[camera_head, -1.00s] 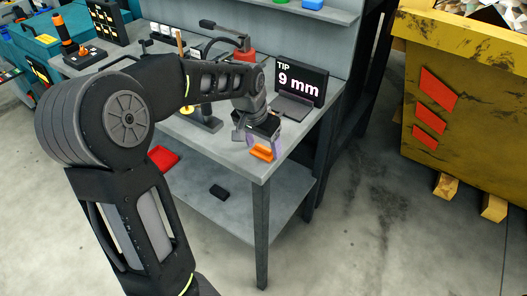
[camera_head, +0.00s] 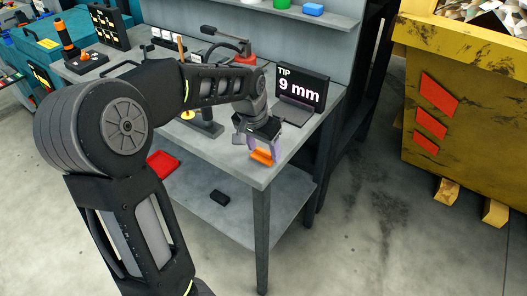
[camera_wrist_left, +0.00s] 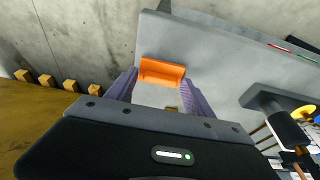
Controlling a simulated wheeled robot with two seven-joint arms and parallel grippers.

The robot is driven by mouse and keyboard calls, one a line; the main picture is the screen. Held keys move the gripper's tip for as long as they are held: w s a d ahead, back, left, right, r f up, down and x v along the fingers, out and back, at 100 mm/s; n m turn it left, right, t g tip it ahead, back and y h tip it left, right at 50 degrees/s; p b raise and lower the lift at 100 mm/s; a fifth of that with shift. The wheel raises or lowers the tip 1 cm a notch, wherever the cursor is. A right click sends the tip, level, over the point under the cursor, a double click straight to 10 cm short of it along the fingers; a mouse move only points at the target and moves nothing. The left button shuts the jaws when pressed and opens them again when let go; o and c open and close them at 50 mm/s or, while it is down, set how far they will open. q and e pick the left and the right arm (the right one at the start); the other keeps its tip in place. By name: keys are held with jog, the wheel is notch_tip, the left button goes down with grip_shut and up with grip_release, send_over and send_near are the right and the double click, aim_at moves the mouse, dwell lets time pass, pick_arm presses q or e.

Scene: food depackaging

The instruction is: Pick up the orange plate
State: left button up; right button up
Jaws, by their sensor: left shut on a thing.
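The orange plate (camera_head: 262,157) is small and lies at the front right corner of the grey workbench top (camera_head: 283,143). My left gripper (camera_head: 263,151) reaches down over that corner, with its purple fingers on either side of the plate. In the left wrist view the orange plate (camera_wrist_left: 162,72) sits between the tips of the two purple fingers (camera_wrist_left: 160,85), and the gripper is shut on it. I cannot tell whether the plate is clear of the bench top. My right gripper is not in view.
A screen reading "TIP 9 mm" (camera_head: 302,88) stands behind the gripper. A black stand (camera_head: 205,126) is on the bench to its left. A yellow dumpster (camera_head: 460,110) stands at right.

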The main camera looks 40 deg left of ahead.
aim_at(263, 152)
pick_arm(q)
notch_tip(263, 152, up, 10)
jog(key=shift+f+b, duration=0.25)
jog(key=shift+b, duration=0.15)
dwell(0.4)
